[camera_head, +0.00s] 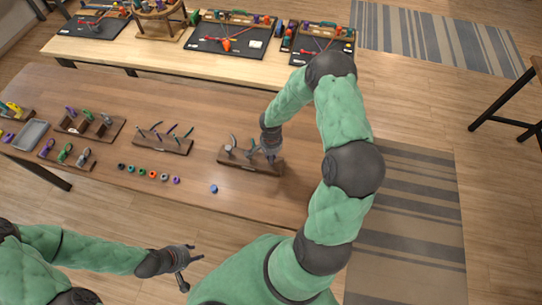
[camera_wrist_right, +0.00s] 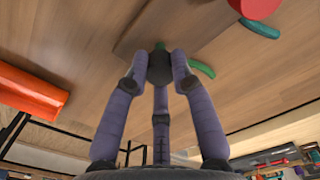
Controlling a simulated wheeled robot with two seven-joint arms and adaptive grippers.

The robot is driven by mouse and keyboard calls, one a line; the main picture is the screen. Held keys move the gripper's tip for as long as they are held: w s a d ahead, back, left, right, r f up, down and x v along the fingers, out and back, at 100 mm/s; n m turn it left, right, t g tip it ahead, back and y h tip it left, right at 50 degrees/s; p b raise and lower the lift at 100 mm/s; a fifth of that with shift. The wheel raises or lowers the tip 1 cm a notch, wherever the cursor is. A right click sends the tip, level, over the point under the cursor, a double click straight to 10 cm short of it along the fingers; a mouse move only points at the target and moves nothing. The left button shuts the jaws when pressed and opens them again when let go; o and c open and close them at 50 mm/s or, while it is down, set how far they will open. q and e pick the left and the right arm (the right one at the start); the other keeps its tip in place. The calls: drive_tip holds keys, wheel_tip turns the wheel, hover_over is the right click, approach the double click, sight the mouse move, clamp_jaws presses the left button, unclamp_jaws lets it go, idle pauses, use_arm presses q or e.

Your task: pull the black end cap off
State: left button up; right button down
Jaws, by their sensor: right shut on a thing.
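My right gripper (camera_head: 271,149) is at the right end of a dark wooden rack (camera_head: 237,164) on the near bench. In the right wrist view its purple fingers (camera_wrist_right: 159,80) close together around a dark piece (camera_wrist_right: 158,66). A curved green part (camera_wrist_right: 201,69) sticks out to the right of it. I cannot tell whether the dark piece is the black end cap. My left gripper (camera_head: 188,263) is open and empty, its fingers spread, in front of the bench.
Another tool rack (camera_head: 162,143) stands to the left on the bench. Several small colored rings (camera_head: 143,172) and a blue piece (camera_head: 213,188) lie nearer the front edge. A grey tray (camera_head: 30,134) is at the far left. A second bench (camera_head: 150,52) holds dark boards.

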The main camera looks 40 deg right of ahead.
drive_tip(key=shift+r+p, duration=1.05)
drive_tip(key=shift+r, duration=1.8)
